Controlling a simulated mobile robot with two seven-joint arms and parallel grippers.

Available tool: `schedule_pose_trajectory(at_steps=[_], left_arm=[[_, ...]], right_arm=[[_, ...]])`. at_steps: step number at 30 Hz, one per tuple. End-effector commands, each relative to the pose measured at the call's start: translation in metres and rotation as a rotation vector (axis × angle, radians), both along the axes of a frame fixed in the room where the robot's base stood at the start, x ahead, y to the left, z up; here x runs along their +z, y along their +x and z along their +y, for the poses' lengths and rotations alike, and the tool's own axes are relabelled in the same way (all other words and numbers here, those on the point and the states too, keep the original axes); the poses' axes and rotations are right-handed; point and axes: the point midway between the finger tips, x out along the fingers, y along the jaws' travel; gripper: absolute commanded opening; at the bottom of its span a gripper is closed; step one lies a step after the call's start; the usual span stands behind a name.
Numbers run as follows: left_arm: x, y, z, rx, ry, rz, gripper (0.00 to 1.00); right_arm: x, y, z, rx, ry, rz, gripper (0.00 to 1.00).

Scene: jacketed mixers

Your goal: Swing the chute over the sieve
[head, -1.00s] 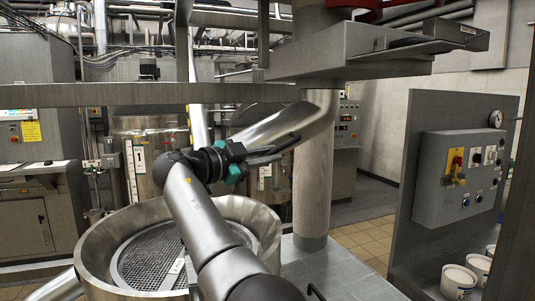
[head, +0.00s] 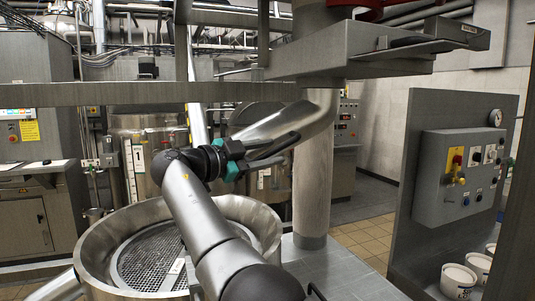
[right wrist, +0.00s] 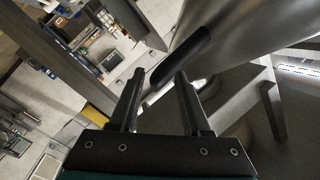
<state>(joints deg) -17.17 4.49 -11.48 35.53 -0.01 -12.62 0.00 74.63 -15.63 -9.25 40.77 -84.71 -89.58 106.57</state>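The chute (head: 318,112) is a shiny metal tube that slopes down to the left from beside the column. Its lower end shows behind my right gripper, toward the back of the sieve. The sieve (head: 150,256) is a round steel tub with a mesh inside, at the lower left. My right gripper (head: 292,146) is in front of the chute. In the right wrist view, its two fingers (right wrist: 160,80) stand apart, with a black handle (right wrist: 181,56) on the chute (right wrist: 240,40) just past and between their tips. I cannot tell whether they touch it. My left gripper is not in view.
A thick steel column (head: 312,190) stands right of the sieve. A horizontal metal beam (head: 120,95) crosses above my arm. A control panel (head: 458,180) and white buckets (head: 458,281) are at the right. Tiled floor lies open between column and panel.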

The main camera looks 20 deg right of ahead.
Motion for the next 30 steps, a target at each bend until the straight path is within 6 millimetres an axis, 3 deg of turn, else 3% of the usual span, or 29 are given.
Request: schedule_pose_trajectory(at_steps=[10, 20, 30], left_arm=[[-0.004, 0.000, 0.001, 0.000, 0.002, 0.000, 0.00], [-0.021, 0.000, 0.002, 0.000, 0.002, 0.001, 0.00], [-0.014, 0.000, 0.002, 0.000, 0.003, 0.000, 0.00]], right_arm=[[-0.003, -0.003, 0.009, 0.001, 0.002, 0.004, 0.47], [-0.003, -0.028, 0.078, 0.003, 0.001, 0.003, 0.47], [0.001, -0.039, 0.108, 0.002, -0.001, 0.001, 0.47]])
